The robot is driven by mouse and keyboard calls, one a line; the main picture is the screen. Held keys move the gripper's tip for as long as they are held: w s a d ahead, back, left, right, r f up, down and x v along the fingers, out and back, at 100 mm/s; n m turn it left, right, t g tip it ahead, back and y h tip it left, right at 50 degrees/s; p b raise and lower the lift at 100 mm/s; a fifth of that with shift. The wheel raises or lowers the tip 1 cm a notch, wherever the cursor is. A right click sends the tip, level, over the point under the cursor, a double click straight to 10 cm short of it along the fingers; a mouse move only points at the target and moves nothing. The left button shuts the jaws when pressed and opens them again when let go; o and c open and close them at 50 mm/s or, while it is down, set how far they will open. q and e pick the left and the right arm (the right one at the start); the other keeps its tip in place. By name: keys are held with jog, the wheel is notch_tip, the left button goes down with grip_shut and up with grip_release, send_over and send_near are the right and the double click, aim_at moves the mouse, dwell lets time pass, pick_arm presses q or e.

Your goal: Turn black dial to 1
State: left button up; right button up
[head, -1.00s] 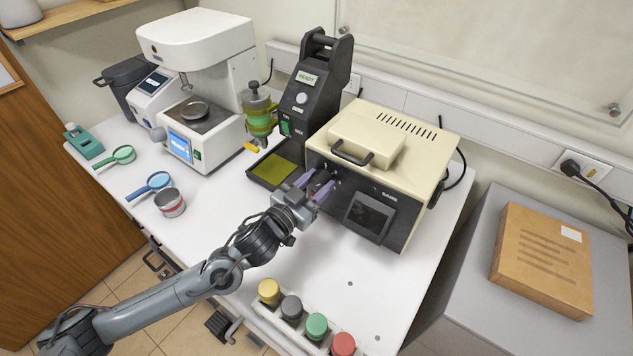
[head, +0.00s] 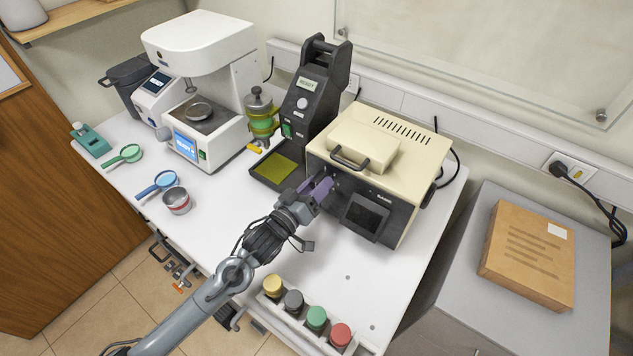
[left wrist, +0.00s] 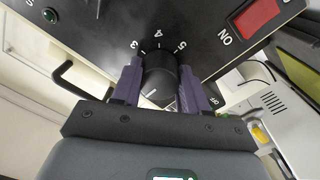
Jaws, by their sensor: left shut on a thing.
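The beige and black machine (head: 372,178) stands on the white bench, its black front panel facing my left arm. Its black dial (left wrist: 158,72) shows large in the left wrist view, with the numbers 3, 4 and 5 printed on the panel around it. Pale lines show near the dial's lower part; which number it points at is unclear. My left gripper (left wrist: 158,80) has a purple finger on each side of the dial and is shut on it. In the head view, my left gripper (head: 318,186) is at the panel's left part and hides the dial. My right gripper is not in view.
A red ON switch (left wrist: 257,15) sits on the panel beside the dial. A black tester with a shallow tray (head: 268,180) stands left of the machine. Several coloured-lid jars stand in a rack (head: 298,322) at the front edge. Bench space before the machine is clear.

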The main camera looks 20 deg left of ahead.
pick_arm(q)
jog(key=shift+n, duration=0.3)
jog(key=o, duration=1.1)
jog(key=shift+c, duration=0.2)
jog(key=b+v, duration=0.2)
jog(key=v, duration=0.5)
jog(key=shift+s, duration=0.25)
